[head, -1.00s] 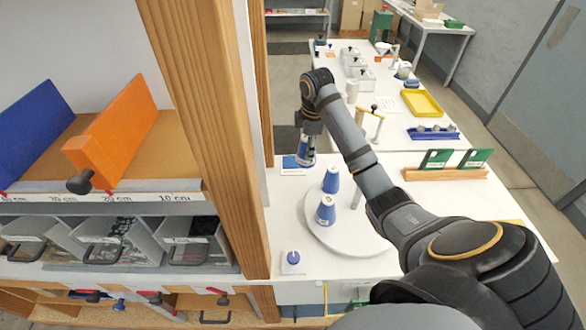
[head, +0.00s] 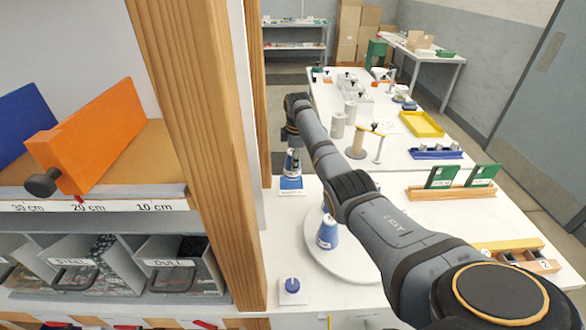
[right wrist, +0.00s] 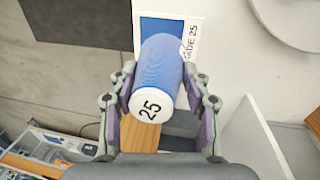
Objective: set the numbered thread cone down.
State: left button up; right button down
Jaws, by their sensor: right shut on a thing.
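My right gripper (right wrist: 160,100) is shut on a blue thread cone (right wrist: 160,68) whose white end reads 25. In the head view my right gripper (head: 292,142) reaches down at the far left end of the white table with the cone (head: 291,163) in it. The cone is close over a white card with a blue patch (head: 290,183); I cannot tell whether it touches. In the right wrist view the card (right wrist: 194,62) lies behind the cone, its print ending in 25. My left gripper is out of view.
Another blue cone (head: 327,234) stands on the round white turntable (head: 340,262), partly behind my arm. A wooden post (head: 205,150) and a bin shelf border the left.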

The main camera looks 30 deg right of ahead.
jog(key=shift+w+d+f, duration=0.1)
jog(key=shift+w+f, duration=0.5)
jog(key=shift+f, duration=0.05)
jog(key=shift+w+d+f+b, duration=0.15)
jog(key=shift+f+b, duration=0.2)
jog(key=shift+f, duration=1.45)
jog(key=c, duration=0.6)
grip_release()
jog(key=shift+f, duration=0.1)
jog(key=shift+r, duration=0.6)
jog(key=r, duration=0.3)
jog(key=s+r, duration=0.1)
jog(key=r, duration=0.7)
jog(key=shift+s+a, duration=0.35)
jog(key=shift+s, duration=0.05)
